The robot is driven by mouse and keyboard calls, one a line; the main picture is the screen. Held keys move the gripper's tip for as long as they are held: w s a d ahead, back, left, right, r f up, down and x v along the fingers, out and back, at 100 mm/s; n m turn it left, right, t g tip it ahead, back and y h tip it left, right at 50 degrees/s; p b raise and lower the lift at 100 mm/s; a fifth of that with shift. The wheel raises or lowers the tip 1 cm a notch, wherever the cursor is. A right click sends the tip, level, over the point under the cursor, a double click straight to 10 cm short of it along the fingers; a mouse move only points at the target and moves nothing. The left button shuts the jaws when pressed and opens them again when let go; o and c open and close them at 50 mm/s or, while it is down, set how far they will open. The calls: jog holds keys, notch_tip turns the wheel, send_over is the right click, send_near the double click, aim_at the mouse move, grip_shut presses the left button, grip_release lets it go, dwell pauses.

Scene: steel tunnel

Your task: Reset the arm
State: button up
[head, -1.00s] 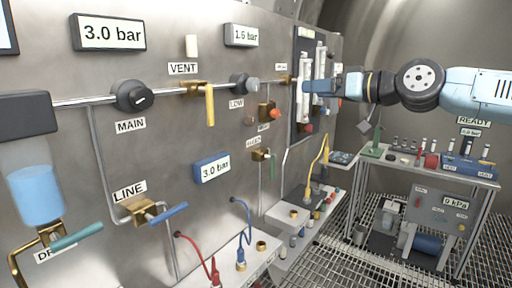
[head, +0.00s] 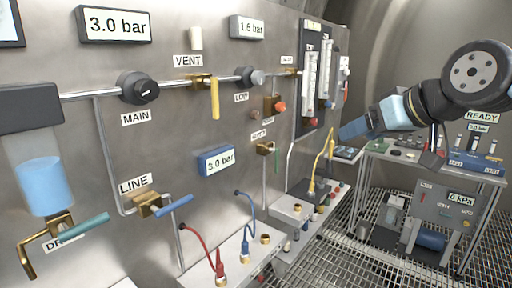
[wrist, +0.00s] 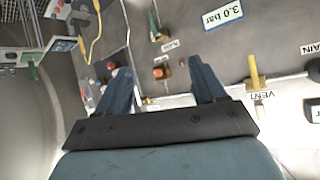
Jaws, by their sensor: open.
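My gripper (head: 354,130) is at the right of the head view, in front of the far end of the steel panel (head: 150,100) and apart from it. In the wrist view its two blue fingers (wrist: 163,88) are spread with nothing between them. The wrist view is turned upside down, with the yellow vent handle (wrist: 253,72) right of the fingers and a valve with a red knob (wrist: 160,72) beyond the gap. In the head view that red-knobbed valve (head: 275,105) stands left of my gripper.
Flow tubes (head: 309,72) stand on the panel's far end. A yellow cable (head: 329,150) and red (head: 200,240) and blue (head: 247,215) leads hang low. A metal bench (head: 440,172) with small parts stands at right.

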jog(key=s+d+f+m+g+h, duration=0.2)
jog(key=s+f+m+g+h, duration=0.2)
jog(key=s+f, duration=0.3)
notch_tip(320, 180, down, 4)
jog(key=shift+r+h, duration=0.15)
jog(key=shift+h, duration=0.45)
jog(key=shift+d, duration=0.1)
dwell(2.6)
jog(key=m+t+y, duration=0.5)
jog(key=m+y, duration=0.9)
jog(key=m, duration=1)
send_near(261, 79)
jog(key=x, duration=0.9)
jog(key=shift+w, duration=0.15)
jog(key=shift+c, duration=0.4)
